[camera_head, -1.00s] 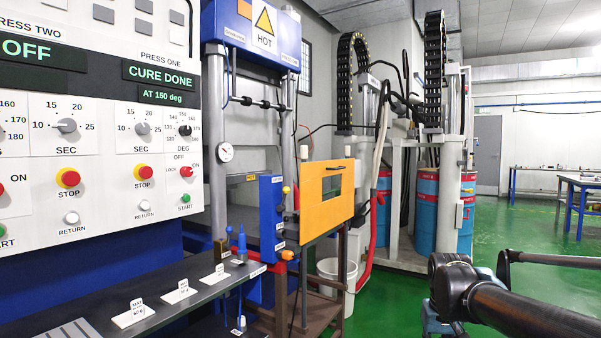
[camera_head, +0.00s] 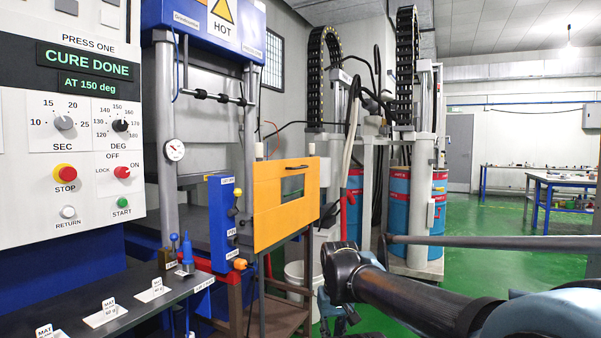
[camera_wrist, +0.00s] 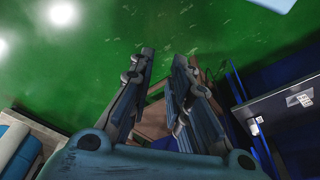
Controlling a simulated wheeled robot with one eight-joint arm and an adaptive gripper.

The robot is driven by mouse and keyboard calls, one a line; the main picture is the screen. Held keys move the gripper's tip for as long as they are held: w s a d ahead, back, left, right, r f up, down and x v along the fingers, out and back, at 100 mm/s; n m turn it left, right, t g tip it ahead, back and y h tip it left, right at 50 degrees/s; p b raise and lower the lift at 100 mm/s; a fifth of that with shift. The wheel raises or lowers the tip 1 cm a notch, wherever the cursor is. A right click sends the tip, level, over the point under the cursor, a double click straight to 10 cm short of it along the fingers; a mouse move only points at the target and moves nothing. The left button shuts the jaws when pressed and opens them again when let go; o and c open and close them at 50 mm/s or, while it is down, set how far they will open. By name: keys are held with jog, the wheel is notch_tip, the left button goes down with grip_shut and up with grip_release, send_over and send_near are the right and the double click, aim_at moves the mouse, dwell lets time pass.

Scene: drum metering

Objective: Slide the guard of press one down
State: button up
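Press one stands at centre-left in the head view, with its blue HOT head (camera_head: 222,28) on grey columns. An orange panel with a small dark window (camera_head: 262,218), seemingly the guard, stands upright at the press's right front, beside a blue control post (camera_head: 222,222). My gripper shows only in the wrist view (camera_wrist: 165,56). Its two fingers are apart with nothing between them, over green floor and a brown frame. It is apart from the orange panel. The panel's lower mounting is partly hidden by the post.
The control board (camera_head: 70,130) reads CURE DONE at 150 deg. A dark shelf (camera_head: 128,305) with labelled cards runs along the front left. Blue drums (camera_head: 398,205) stand behind a white bucket (camera_head: 296,278). Green floor is open at the right, towards a blue table (camera_head: 560,183).

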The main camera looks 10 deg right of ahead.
aim_at(303, 167)
jog(key=w+a+r+m+t+y, duration=0.15)
jog(key=w+r+y, duration=0.25)
jog(key=w+r, duration=0.85)
jog(key=w+a+r+m+y, duration=0.2)
jog(key=w+r+m+y, duration=0.1)
jog(key=w+r, duration=0.95)
jog(key=w+d+r+m+t+y, duration=0.1)
jog(key=w+d+r+t+y, duration=0.2)
jog(key=w+d+r, duration=0.7)
jog(key=w+d+r+m+t+y, duration=0.25)
jog(key=w+d+r, duration=0.55)
jog(key=w, duration=0.4)
jog(key=shift+n, duration=0.3)
jog(key=x, duration=1.7)
jog(key=shift+s+a+r, duration=0.2)
jog(key=shift+a+r, duration=0.05)
jog(key=shift+a, duration=0.4)
jog(key=shift+d, duration=0.1)
grip_shut()
